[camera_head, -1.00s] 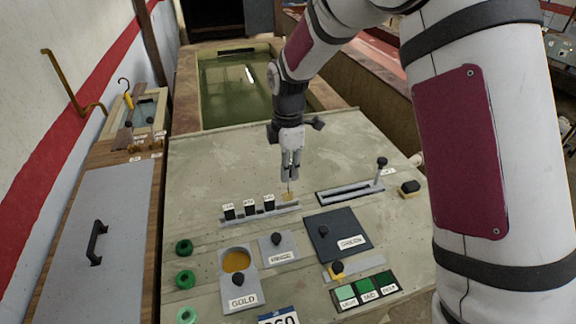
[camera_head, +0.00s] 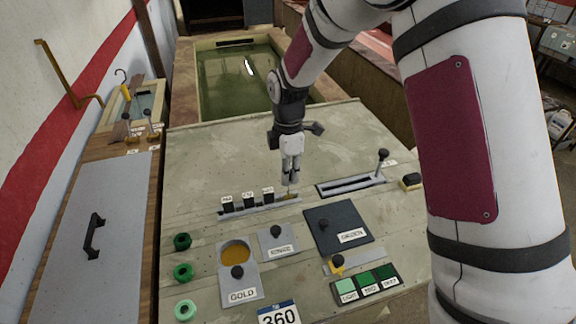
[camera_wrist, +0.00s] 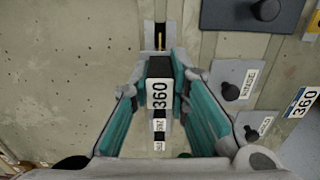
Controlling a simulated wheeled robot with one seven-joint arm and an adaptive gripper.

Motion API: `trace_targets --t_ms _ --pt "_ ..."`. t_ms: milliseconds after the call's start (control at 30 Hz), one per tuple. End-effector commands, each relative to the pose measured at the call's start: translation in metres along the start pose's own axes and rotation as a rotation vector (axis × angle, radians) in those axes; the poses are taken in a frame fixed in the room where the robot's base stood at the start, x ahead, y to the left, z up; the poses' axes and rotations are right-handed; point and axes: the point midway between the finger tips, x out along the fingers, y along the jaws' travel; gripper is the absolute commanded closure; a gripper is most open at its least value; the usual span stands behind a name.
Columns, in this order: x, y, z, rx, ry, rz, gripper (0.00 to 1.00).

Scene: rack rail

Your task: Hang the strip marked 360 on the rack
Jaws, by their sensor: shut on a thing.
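The strip marked 360 (camera_wrist: 159,95) is between my fingers in the wrist view, its black head and white label facing the camera. My gripper (camera_head: 290,182) is shut on it, low over the right end of the rack (camera_head: 260,208). In the head view the fingers hide most of the strip; a small tan part shows just under the fingertips, at the rail. I cannot tell whether it touches the rail. Several other black strips with white labels (camera_head: 248,200) stand on the rack to the left of my gripper.
A slotted lever plate (camera_head: 350,187) lies right of the rack. The panel behind the rack is clear.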

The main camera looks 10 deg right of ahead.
Motion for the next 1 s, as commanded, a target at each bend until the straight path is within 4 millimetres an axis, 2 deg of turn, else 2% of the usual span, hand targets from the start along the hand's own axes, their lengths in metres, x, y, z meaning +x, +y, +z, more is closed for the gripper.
trace_targets --t_ms 700,1000 --pt "0.046 0.0 0.0 -0.001 0.0 -0.002 1.0" --pt "0.059 0.0 0.0 0.001 0.001 -0.001 1.0"
